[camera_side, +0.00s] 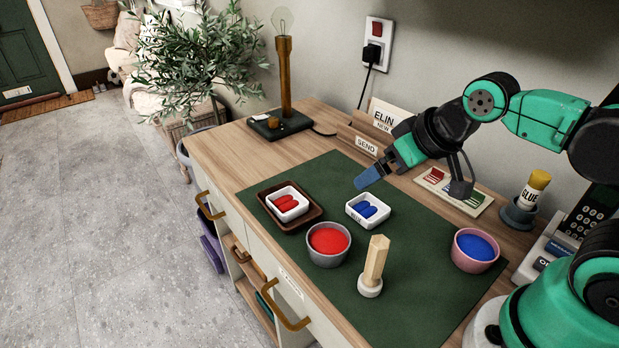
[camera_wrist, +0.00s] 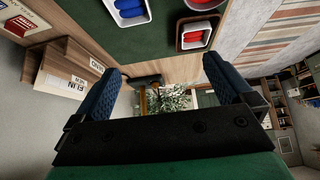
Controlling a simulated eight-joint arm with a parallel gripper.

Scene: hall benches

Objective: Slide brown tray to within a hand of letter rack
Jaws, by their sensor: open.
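The brown tray (camera_side: 313,213) lies on the left part of the green mat. It holds a white dish (camera_side: 298,211) with red pieces. In the wrist view the tray (camera_wrist: 179,36) is at upper right of centre. The wooden letter rack (camera_side: 361,143), with a SEND label and cards, stands against the wall behind the mat. It also shows at left in the wrist view (camera_wrist: 76,58). My gripper (camera_side: 368,180) is open, with nothing visible between its fingers. It is over the mat, in front of the rack and to the right of the tray. The wrist view shows both fingers (camera_wrist: 163,80).
A white dish with blue pieces (camera_side: 352,213) sits just below my gripper in the picture. A red-filled bowl (camera_side: 328,258) is close to the tray's front right. A wooden-handled stamp (camera_side: 375,262) and pink bowl (camera_side: 473,262) stand farther right. A lamp (camera_side: 284,85) stands behind left.

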